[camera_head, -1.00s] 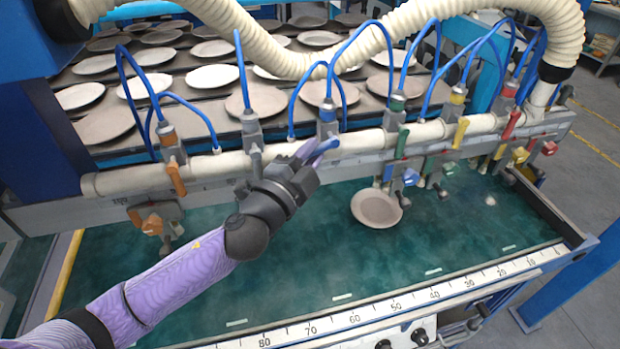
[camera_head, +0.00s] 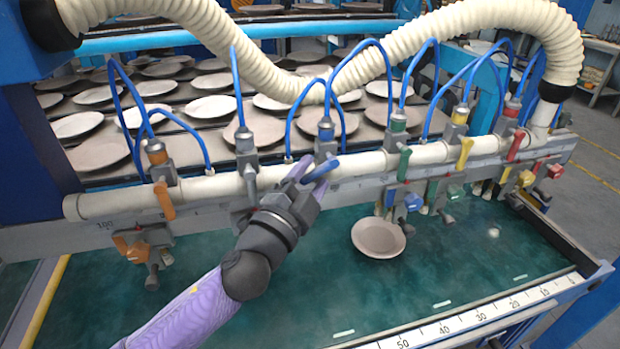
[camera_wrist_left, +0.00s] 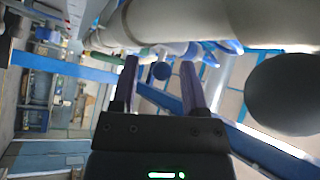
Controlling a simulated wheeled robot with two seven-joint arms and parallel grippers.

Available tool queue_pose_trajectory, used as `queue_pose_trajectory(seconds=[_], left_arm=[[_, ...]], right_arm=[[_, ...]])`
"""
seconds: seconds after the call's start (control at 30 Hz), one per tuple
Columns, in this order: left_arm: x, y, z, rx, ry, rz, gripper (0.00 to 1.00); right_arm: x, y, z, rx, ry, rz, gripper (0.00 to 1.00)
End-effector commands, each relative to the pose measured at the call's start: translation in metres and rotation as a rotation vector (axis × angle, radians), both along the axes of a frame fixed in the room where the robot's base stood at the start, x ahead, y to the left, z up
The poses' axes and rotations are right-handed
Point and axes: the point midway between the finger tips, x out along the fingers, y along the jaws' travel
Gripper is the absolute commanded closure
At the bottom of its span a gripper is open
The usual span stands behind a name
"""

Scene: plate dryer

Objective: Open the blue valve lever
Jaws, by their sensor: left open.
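The blue valve lever (camera_head: 324,167) sits on the white pipe below a grey valve body with a blue collar (camera_head: 326,128). It slants up to the right. My left gripper (camera_head: 306,165) is open, with its purple fingers right at the lever's left side. In the left wrist view the two fingers (camera_wrist_left: 160,68) are apart, and a blue rounded piece (camera_wrist_left: 161,71) shows between them, probably the lever's end. Whether a finger touches the lever cannot be told. My right gripper is not in view.
Orange (camera_head: 164,200), green (camera_head: 404,163), yellow (camera_head: 464,153) and red (camera_head: 516,145) levers share the white pipe (camera_head: 225,186). Blue hoses arch above it. A plate (camera_head: 378,238) lies on the green belt (camera_head: 330,285) below. A ribbed hose (camera_head: 470,25) hangs overhead.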

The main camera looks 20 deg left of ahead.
Motion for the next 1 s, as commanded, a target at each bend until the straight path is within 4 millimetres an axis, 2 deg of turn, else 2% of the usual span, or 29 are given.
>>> queue_pose_trajectory(seconds=[0.17,0.4,0.6,0.93,1.0], left_arm=[[-0.012,0.002,-0.004,-0.001,0.002,0.000,0.43],[-0.063,0.011,-0.019,-0.001,0.005,-0.001,0.43],[-0.091,0.017,-0.023,-0.001,0.003,-0.001,0.43],[-0.095,0.018,-0.022,0.000,0.000,0.000,0.43],[-0.094,0.021,-0.015,-0.004,0.009,0.012,0.43]], right_arm=[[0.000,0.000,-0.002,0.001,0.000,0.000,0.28],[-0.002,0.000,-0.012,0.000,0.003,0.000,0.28],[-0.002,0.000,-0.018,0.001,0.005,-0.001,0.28],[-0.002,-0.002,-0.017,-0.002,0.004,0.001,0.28],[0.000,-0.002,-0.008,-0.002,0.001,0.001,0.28]])
